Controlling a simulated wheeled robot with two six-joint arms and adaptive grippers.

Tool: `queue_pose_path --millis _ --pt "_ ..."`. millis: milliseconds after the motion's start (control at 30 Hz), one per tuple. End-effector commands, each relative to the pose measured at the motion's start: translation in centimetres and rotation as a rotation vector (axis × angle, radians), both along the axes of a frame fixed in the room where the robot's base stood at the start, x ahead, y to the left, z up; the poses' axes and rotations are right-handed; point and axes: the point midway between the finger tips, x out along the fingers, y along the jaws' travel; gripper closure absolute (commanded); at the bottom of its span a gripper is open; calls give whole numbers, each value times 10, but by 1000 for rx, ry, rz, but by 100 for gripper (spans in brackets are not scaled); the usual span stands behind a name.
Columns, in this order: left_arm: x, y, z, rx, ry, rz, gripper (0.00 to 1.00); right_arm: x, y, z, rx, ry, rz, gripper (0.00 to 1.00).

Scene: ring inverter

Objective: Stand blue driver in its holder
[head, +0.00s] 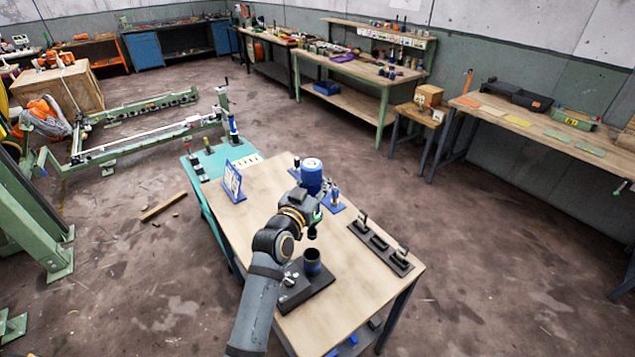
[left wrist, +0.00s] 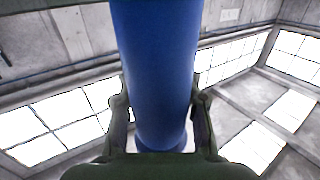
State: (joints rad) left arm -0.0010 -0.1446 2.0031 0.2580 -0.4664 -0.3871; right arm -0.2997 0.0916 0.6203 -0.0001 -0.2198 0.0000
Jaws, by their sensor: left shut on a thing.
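The blue driver (head: 312,172) is upright in the head view, with a thick blue body and a pale top. A dark lower end (head: 312,232) shows below my gripper. My left gripper (head: 314,205) is shut on the driver; its fingers are partly hidden in the head view. In the left wrist view the blue body (left wrist: 158,70) fills the middle between the two fingers. My right gripper is not in view.
The wooden table (head: 375,290) also bears a black rack (head: 380,245) with upright pieces, a blue stand (head: 333,205) behind my gripper and a blue framed board (head: 233,182). A teal bench (head: 205,165) adjoins at the left. Bare wood lies right of the holder.

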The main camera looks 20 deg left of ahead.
Motion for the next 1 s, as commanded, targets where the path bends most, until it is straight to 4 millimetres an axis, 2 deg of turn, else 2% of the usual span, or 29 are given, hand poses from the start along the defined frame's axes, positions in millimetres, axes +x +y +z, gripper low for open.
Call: queue_pose_path --millis 267,400,500,1000 --pt "0 0 3 -1 -6 1 100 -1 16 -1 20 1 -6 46" --pt "0 0 6 -8 -2 5 100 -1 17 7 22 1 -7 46" --pt "0 0 -12 -7 -1 4 100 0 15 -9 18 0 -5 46" --pt "0 1 -75 -6 -2 5 100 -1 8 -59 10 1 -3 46"
